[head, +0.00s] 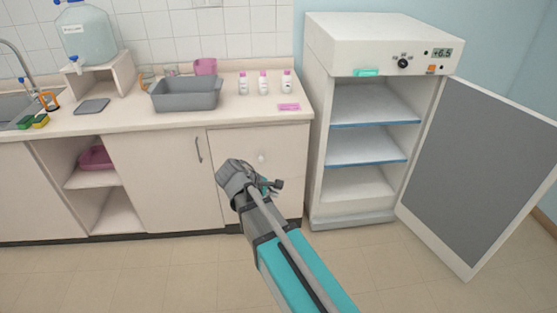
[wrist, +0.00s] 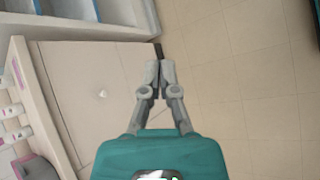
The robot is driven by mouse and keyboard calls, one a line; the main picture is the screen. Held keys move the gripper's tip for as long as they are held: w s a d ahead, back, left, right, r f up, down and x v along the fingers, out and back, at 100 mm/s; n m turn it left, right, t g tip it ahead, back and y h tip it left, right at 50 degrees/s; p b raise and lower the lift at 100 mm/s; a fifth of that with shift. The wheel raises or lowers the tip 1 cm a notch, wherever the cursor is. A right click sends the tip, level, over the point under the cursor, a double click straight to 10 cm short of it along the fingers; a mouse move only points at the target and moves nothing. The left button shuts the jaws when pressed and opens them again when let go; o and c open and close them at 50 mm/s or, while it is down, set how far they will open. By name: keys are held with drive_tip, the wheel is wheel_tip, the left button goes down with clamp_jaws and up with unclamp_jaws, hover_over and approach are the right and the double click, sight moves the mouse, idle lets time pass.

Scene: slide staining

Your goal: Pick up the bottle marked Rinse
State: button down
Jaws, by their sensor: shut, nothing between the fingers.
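Three small white bottles with pink caps stand in a row on the counter in the head view: a left bottle (head: 242,83), a middle bottle (head: 263,83) and a right bottle (head: 287,82). Their labels are too small to read, so I cannot tell which is marked Rinse. In the wrist view bottles show at the left edge (wrist: 12,111). My gripper (wrist: 158,64) is shut and empty. In the head view it is in front of the cabinet doors, below the counter top and apart from the bottles; its fingers are partly hidden by the arm there.
A grey basin (head: 186,97) stands left of the bottles, and a pink item (head: 289,107) lies near the counter's front edge. An incubator-like cabinet (head: 372,120) stands open at right, its door (head: 478,170) swung out. The floor in front is clear.

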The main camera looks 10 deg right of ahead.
drive_tip(key=w+a+r+n+t+h+b, duration=0.1)
drive_tip(key=a+r+n+t+b, duration=0.1)
drive_tip(key=a, duration=0.6)
drive_tip(key=w+a+r+n+t+h+b, duration=0.2)
drive_tip(key=a+n+t, duration=0.2)
drive_tip(key=a+n, duration=0.3)
drive_tip(key=w+a+r+n+t+h+b, duration=0.1)
drive_tip(key=a+r+n+t+b, duration=0.1)
drive_tip(key=a+n, duration=0.3)
drive_tip(key=a+t, duration=0.1)
drive_tip(key=a, duration=0.3)
drive_tip(key=shift+w+a+r+t+h, duration=0.2)
drive_tip(key=shift+w+r+t+h, duration=0.1)
drive_tip(key=shift+r, duration=0.05)
